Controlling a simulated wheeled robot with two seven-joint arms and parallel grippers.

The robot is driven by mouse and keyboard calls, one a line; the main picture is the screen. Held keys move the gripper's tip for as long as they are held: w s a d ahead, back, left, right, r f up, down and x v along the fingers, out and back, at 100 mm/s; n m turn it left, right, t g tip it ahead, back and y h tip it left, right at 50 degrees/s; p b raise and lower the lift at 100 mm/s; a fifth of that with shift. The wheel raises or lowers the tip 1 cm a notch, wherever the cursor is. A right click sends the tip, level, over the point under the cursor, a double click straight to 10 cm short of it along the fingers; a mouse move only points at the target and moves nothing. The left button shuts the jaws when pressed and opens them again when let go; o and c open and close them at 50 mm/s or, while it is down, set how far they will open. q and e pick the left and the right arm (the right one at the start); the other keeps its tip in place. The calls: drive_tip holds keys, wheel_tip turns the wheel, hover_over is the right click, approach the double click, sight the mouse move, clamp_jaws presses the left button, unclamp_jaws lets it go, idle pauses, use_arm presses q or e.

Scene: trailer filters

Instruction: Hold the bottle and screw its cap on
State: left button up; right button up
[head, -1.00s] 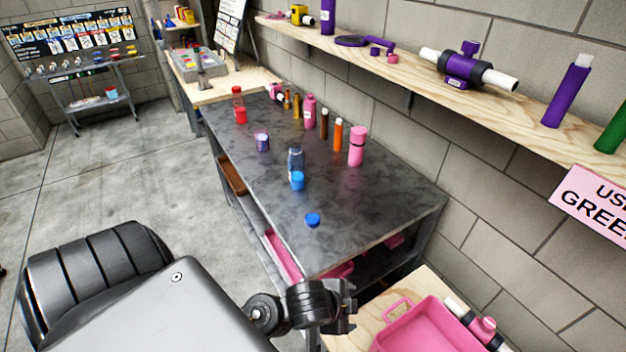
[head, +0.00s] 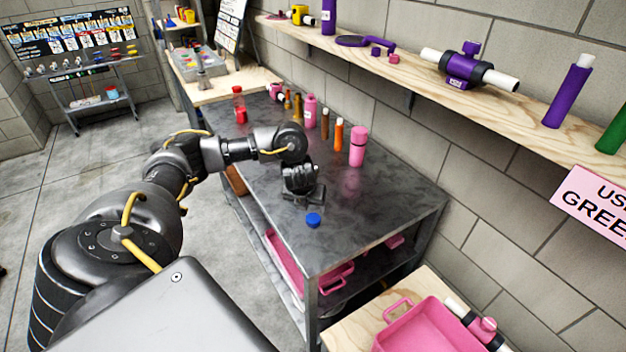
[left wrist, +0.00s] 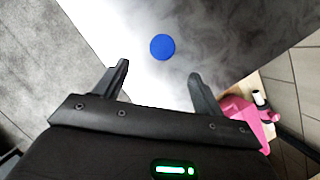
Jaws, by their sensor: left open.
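A small round blue cap (head: 313,220) lies on the dark grey tabletop (head: 370,215). My left gripper (head: 304,198) is over the table, just behind the cap in the head view, pointing down. In the left wrist view its two fingers (left wrist: 158,72) are spread and empty, and the blue cap (left wrist: 162,47) lies just beyond the fingertips, roughly between them, not touched. The clear bluish bottle seen earlier is now hidden behind my left arm. My right gripper is not in view.
A wooden shelf (head: 420,65) runs above. A pink tray (head: 425,325) sits at lower right. The table's front right is clear.

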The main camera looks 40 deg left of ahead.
use_arm(q)
drive_tip(key=shift+r, duration=0.1)
hover_over(313, 218)
drive_tip(key=s, duration=0.2)
drive_tip(key=f, duration=0.5)
drive_tip(key=shift+s+d+f+b, duration=0.1)
drive_tip(key=shift+s+d+b, duration=0.1)
drive_tip(key=shift+d+b, duration=0.2)
drive_tip(key=shift+f, duration=0.1)
drive_tip(key=p+x, duration=0.1)
drive_tip(key=x, duration=0.4)
drive_tip(key=shift+w+d, duration=0.1)
drive_tip(key=shift+d, duration=0.1)
drive_tip(key=c, duration=1.1)
